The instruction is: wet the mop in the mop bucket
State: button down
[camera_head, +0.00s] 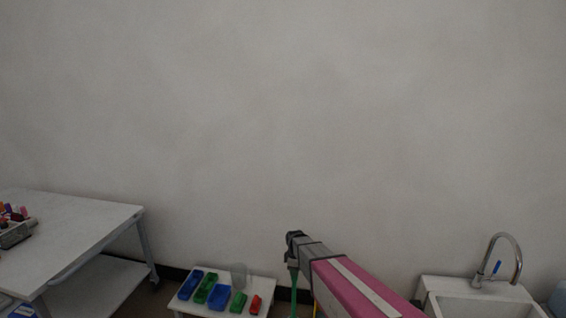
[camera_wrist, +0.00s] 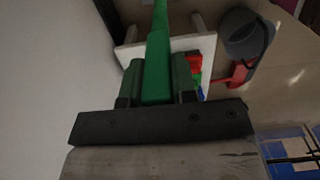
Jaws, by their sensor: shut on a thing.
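My gripper (camera_wrist: 157,82) is shut on a green handle (camera_wrist: 157,38), which I take to be the mop's. The handle runs away from the jaws toward the top of the wrist view. In the head view, the green handle (camera_head: 293,279) hangs below my gripper (camera_head: 292,261) at the end of my pink arm. The mop head is not visible in either view. A dark grey round bucket (camera_wrist: 240,28) with a red part beside it stands on the floor at the upper right of the wrist view, apart from the handle. Its inside cannot be made out.
A low white table (camera_head: 262,285) with blue, green and red bins stands close beside the handle. A white desk (camera_head: 75,228) is at the left, and a white sink (camera_head: 437,291) with a tap (camera_head: 513,252) at the right. A plain wall is behind.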

jog(key=shift+r, duration=1.5)
